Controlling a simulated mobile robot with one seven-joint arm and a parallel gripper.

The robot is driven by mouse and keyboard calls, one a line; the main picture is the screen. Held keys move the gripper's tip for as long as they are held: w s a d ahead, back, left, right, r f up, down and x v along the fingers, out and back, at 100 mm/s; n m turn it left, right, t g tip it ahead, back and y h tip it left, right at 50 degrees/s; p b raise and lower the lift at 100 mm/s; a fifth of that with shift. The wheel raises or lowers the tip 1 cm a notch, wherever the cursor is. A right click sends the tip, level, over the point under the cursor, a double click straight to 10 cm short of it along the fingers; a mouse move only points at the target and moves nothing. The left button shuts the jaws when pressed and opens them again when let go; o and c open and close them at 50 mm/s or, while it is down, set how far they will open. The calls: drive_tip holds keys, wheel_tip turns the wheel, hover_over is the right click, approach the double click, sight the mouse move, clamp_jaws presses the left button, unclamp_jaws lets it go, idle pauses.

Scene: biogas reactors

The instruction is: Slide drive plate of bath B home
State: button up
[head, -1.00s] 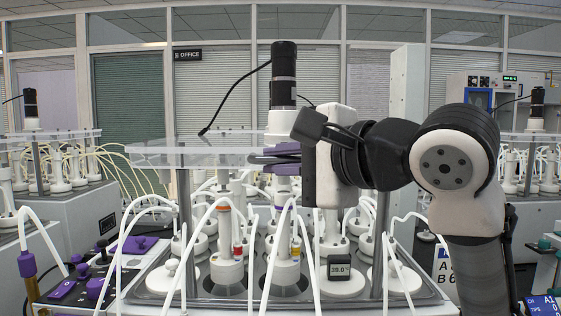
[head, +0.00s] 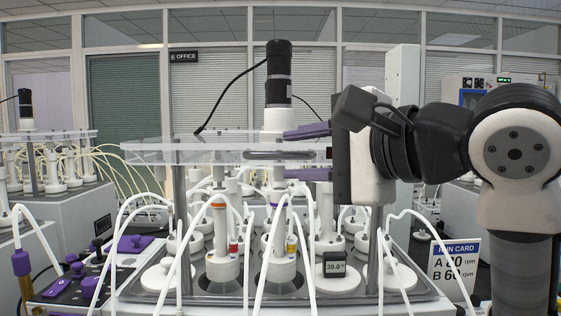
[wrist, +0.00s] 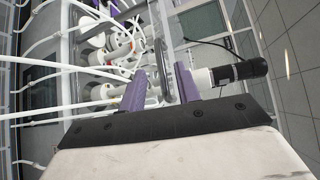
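The drive plate (head: 200,155) is a clear flat plate lying level above the white reactor bottles in the head view. A dark slot-like handle (head: 280,155) sits at its near edge. My gripper (head: 287,153) comes from the right, with one purple finger above the plate's level and one below, spread apart. In the wrist view the fingers (wrist: 160,75) stand either side of the plate edge and its slot (wrist: 185,78), with gaps showing. Whether either finger touches the plate cannot be told. No label shows which bath this is.
A black motor (head: 278,85) with a cable stands above the plate. White tubes arch in front of the bottles (head: 222,255). A small display (head: 335,264) reads 39.0. A run card (head: 453,268) stands at right. A purple-knobbed control box (head: 80,275) is at left.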

drive_tip(key=b+v, duration=0.1)
drive_tip(key=v, duration=0.8)
drive_tip(key=shift+s+f, duration=0.15)
